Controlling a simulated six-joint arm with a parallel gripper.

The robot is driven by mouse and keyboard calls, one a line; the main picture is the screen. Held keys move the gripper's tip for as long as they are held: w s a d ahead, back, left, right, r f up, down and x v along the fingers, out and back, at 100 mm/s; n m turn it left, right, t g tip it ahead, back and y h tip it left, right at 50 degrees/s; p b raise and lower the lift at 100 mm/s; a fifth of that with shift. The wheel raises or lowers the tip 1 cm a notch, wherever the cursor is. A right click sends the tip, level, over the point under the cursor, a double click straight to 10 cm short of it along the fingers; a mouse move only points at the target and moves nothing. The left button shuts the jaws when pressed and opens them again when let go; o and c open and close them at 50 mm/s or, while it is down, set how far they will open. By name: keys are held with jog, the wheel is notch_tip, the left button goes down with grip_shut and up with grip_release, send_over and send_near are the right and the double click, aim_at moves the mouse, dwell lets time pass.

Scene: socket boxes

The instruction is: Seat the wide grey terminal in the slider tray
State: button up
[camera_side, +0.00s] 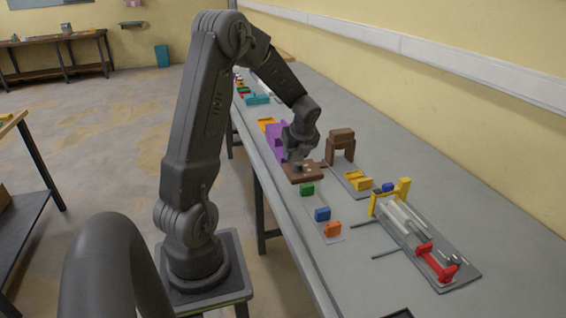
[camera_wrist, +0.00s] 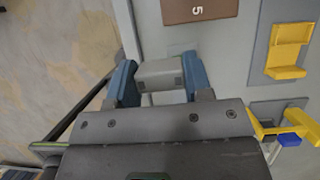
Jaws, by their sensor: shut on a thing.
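A wide light-grey block, the grey terminal (camera_wrist: 161,73), sits between the two blue-grey fingertips of my gripper (camera_wrist: 159,84) in the wrist view. The fingers press its left and right ends. In the side view my gripper (camera_side: 298,160) points down over the brown block (camera_side: 305,174); the terminal is too small and shaded to make out clearly there. In the wrist view the brown block (camera_wrist: 200,10) carries a "5" and lies beyond the terminal. I cannot tell for sure which fixture is the slider tray.
A yellow holder (camera_wrist: 286,50) on a grey plate is right of my gripper in the wrist view. Green (camera_side: 307,189), blue (camera_side: 322,214) and orange (camera_side: 332,229) blocks stand nearer in the side view. A rod fixture with a red end (camera_side: 437,262) and a brown arch (camera_side: 341,146) stand to the right.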

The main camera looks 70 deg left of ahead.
jog(key=w+a+f, duration=0.2)
jog(key=w, duration=1.1)
send_over(353, 175)
jog(key=shift+d+f, duration=0.2)
jog(key=shift+f, duration=0.35)
jog(key=shift+d+f, duration=0.15)
jog(key=shift+f, duration=3.15)
jog(key=shift+d+f, duration=0.25)
jog(key=shift+f, duration=0.15)
jog(key=o, duration=0.6)
jog(key=shift+o, duration=0.2)
jog(key=shift+r, duration=0.6)
jog(key=shift+o, duration=1)
jog(key=shift+r, duration=0.4)
jog(key=shift+a+r, duration=0.15)
jog(key=shift+r, duration=2.6)
